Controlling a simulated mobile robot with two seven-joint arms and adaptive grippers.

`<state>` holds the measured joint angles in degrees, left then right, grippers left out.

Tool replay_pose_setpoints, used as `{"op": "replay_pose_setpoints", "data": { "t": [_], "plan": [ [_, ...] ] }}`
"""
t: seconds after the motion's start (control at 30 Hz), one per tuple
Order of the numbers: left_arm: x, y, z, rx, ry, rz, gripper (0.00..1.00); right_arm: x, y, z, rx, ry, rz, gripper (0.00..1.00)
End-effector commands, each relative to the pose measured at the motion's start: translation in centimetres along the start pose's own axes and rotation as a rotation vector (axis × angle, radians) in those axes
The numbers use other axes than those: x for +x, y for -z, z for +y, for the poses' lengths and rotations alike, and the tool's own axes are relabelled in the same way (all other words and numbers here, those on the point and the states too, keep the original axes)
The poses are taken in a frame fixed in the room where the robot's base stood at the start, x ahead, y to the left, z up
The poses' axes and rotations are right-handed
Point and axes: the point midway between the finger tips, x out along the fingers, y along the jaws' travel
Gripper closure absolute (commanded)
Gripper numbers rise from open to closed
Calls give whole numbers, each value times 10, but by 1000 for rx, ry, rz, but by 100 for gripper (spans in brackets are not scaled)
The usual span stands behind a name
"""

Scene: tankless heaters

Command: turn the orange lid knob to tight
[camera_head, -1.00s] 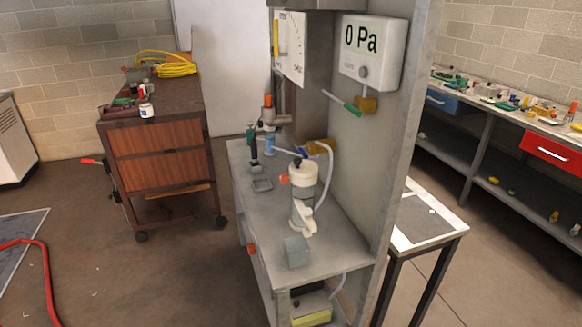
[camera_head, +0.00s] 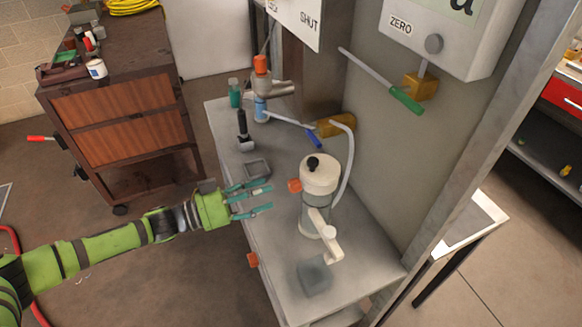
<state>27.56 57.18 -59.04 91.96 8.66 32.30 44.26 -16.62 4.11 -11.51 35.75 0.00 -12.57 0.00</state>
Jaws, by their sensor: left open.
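A white canister (camera_head: 320,176) with a pale lid and a small black knob on top stands on the grey bench. An orange knob (camera_head: 294,185) sticks out from the left side of its lid. My left gripper (camera_head: 265,198), with teal fingers on a green arm, comes in from the left and is open and empty. In the picture its fingertips are a short way left of the orange knob and a little lower, apart from it. My right gripper is not in view.
The bench (camera_head: 285,245) also holds a grey block (camera_head: 314,277), a small grey tray (camera_head: 255,168) and an orange-topped valve (camera_head: 261,66). A pale hose (camera_head: 349,165) runs behind the canister. A gauge box (camera_head: 440,40) hangs on the panel.

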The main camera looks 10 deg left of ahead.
Motion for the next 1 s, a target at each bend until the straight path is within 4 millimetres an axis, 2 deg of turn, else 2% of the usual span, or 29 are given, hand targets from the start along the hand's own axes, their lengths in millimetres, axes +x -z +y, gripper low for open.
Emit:
{"op": "replay_pose_setpoints", "data": {
  "t": [0.3,0.4,0.57,0.8,0.83,0.93,0.97,1.0],
  "plan": [
    [46,4,1,0,-2,4,48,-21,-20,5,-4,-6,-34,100],
    [58,3,0,0,-1,3,48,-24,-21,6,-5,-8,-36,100],
    [68,1,0,1,0,1,48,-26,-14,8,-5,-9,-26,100],
    [69,0,0,1,0,0,48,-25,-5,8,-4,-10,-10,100],
    [69,0,0,1,0,0,52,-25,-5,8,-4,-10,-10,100],
    [68,0,0,1,1,1,92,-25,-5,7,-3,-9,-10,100],
    [68,0,0,1,1,1,100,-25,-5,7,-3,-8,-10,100],
    [68,1,0,1,0,1,100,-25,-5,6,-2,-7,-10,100]
  ]
}}
